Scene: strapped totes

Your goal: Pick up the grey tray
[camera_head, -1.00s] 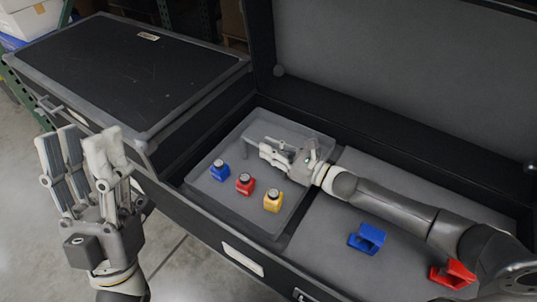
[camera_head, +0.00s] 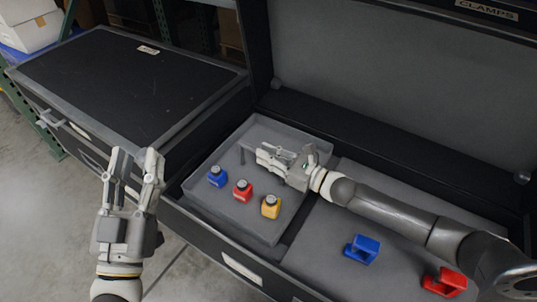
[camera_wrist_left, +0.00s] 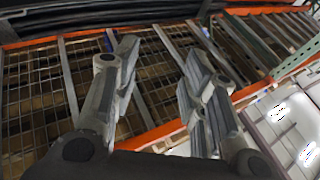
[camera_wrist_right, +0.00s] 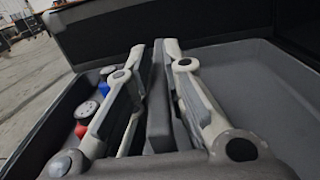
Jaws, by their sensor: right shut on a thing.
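The grey tray (camera_head: 228,213) is in the left part of the open black case in the head view. My right gripper (camera_head: 266,154) reaches into the tray from the right. In the right wrist view, its fingers (camera_wrist_right: 155,65) are closed on a dark grey upright bar (camera_wrist_right: 159,115) of the tray. The tray floor under the gripper is partly hidden. My left gripper (camera_head: 136,165) is open and empty, left of the case.
A blue clamp (camera_head: 362,250) and a red clamp (camera_head: 446,282) lie in the case's right part. The raised lid (camera_head: 380,70) stands behind. A closed black case (camera_head: 130,85) is at the left. Shelving (camera_wrist_left: 60,80) shows in the left wrist view.

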